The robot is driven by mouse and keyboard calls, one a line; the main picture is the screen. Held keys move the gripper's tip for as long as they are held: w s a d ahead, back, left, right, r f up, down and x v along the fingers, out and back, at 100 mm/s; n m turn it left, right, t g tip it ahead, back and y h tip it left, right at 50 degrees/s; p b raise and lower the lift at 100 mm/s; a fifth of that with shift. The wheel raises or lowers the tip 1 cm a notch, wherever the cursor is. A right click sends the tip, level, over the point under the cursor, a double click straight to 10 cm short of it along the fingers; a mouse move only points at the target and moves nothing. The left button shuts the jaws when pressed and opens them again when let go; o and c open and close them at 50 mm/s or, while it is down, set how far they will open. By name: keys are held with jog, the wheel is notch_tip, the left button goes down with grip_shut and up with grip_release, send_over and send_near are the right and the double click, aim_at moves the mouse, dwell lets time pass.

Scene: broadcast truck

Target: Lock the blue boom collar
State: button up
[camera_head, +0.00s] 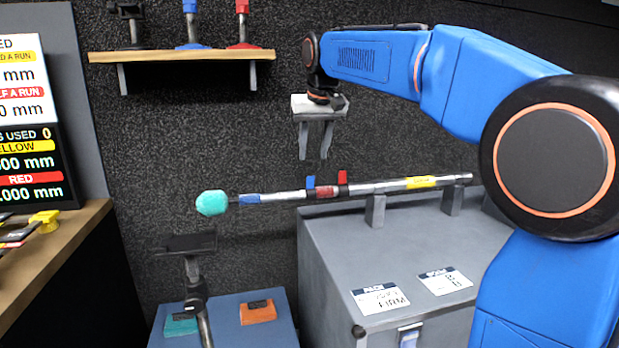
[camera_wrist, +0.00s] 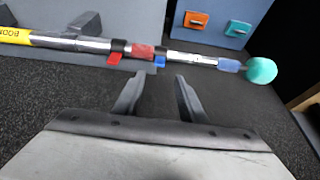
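A boom pole (camera_head: 390,187) lies nearly level on a grey case, its left part reaching past the case edge. The blue boom collar's lever (camera_head: 310,182) sticks up from the pole, left of a similar red lever (camera_head: 342,177). In the wrist view the blue lever (camera_wrist: 160,61) shows just beyond and between my fingertips. The red lever (camera_wrist: 115,58) is to its left there. My gripper (camera_head: 315,154) is open and empty, fingers pointing down, above the pole near the blue lever. The fingers look apart from the lever.
A teal ball (camera_head: 211,203) caps the pole's left end. Supports (camera_head: 375,210) hold the pole on the grey case (camera_head: 440,245). A wooden shelf (camera_head: 180,56) hangs at upper left. A dark stand (camera_head: 190,243) and a blue box (camera_head: 228,325) are below the pole.

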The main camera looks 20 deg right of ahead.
aim_at(310, 183)
jog(key=x, duration=1)
jog(key=shift+s, duration=0.1)
grip_shut()
